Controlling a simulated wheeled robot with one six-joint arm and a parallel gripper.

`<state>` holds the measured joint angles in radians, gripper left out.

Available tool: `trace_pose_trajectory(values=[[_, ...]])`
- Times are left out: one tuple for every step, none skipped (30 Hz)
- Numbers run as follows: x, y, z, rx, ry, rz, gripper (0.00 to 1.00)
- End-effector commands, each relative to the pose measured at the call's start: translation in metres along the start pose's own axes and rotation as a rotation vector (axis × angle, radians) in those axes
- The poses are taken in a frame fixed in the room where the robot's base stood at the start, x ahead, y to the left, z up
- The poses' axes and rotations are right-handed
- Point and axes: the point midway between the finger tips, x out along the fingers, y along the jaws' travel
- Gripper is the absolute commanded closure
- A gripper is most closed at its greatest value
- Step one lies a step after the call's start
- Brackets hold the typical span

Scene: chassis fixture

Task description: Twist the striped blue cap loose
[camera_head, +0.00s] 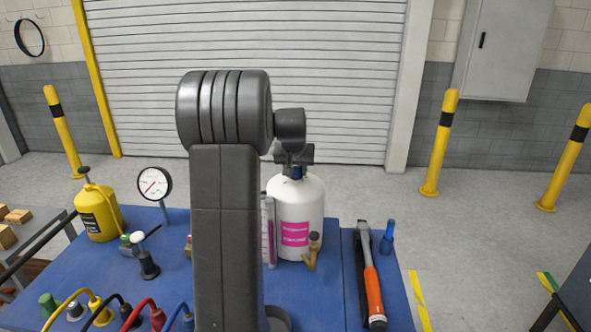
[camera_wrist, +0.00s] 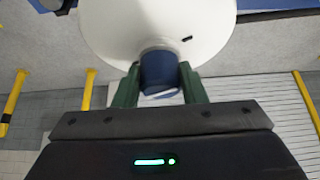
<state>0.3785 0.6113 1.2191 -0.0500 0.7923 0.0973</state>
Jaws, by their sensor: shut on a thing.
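A white bottle (camera_head: 308,199) with a pink label stands upright on the blue bench top. A blue cap (camera_head: 297,172) sits on its neck, mostly hidden by my gripper in the head view. My gripper (camera_head: 293,158) is above the bottle and pointing down. In the wrist view my gripper (camera_wrist: 160,88) has one green finger on each side of the blue cap (camera_wrist: 158,70), shut on it. The white bottle shoulder (camera_wrist: 110,35) shows beyond the cap, with a small dark mark on it. The cap's stripes are not clear.
On the blue bench (camera_head: 175,285), a yellow container (camera_head: 98,212) and a round gauge (camera_head: 154,184) stand left. A brass fitting (camera_head: 312,254) is in front of the bottle. An orange-handled hammer (camera_head: 374,290) lies right. Coloured cables (camera_head: 103,312) crowd the front left.

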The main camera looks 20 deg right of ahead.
Motion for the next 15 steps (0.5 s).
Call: trace_pose_trajectory(values=[[-0.0002, 0.0, -0.0002, 0.0, 0.0, 0.0, 0.88], [-0.0003, 0.0, -0.0002, 0.0, 0.001, 0.0, 0.9], [-0.0003, 0.0001, -0.0002, -0.001, 0.001, -0.001, 0.9], [-0.0003, 0.0002, -0.0003, -0.004, 0.0, -0.002, 0.9], [-0.0003, 0.0005, -0.0003, -0.01, 0.0, -0.006, 0.9], [-0.0003, 0.0011, -0.0003, -0.022, 0.0, -0.012, 0.9], [-0.0002, 0.0014, -0.0003, -0.035, -0.001, -0.02, 0.9], [-0.0002, 0.0016, -0.0005, -0.051, 0.0, -0.03, 0.9], [-0.0002, 0.0018, -0.0008, -0.074, 0.001, -0.044, 0.9], [-0.0002, 0.0021, -0.0011, -0.093, 0.002, -0.054, 0.9], [-0.0002, 0.0023, -0.0011, -0.111, 0.003, -0.065, 0.9], [0.0001, 0.003, -0.0008, -0.135, 0.0, -0.078, 0.9], [0.0003, 0.0034, -0.0006, -0.154, -0.001, -0.089, 0.9], [0.0004, 0.0033, -0.0006, -0.172, 0.0, -0.1, 0.9], [0.0004, 0.0034, -0.0009, -0.198, 0.001, -0.114, 0.9]])
